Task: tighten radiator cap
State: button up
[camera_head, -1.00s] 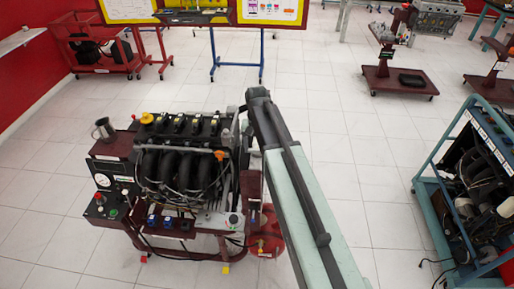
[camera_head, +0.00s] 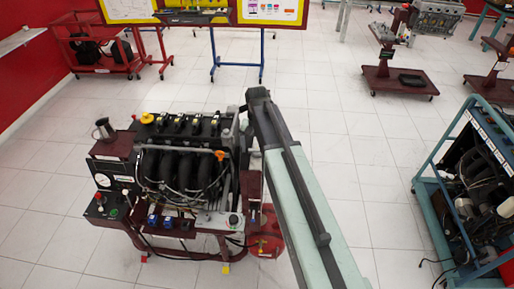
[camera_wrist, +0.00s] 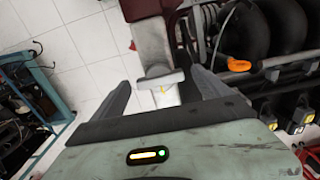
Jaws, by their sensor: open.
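My gripper (camera_wrist: 160,84) is open, with one dark finger on each side of the cap and gaps between. I cannot tell how far the fingertips reach down past it. In the head view my arm hides the cap, and my gripper is at the right side of the engine trainer (camera_head: 185,165).
An orange-handled dipstick (camera_wrist: 238,65) and black intake pipes (camera_wrist: 282,25) lie close to the right of the fingers. A red round tank (camera_head: 265,243) sits low beside the trainer. A teal-framed trainer (camera_head: 425,200) stands at the right. Tiled floor between is free.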

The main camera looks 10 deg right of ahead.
aim_at(257, 150)
notch_tip(257, 150, up, 8)
jog(key=p, duration=0.7)
jog(key=shift+p, duration=0.35)
jog(key=shift+f, duration=0.1)
jog(key=shift+f, duration=0.1)
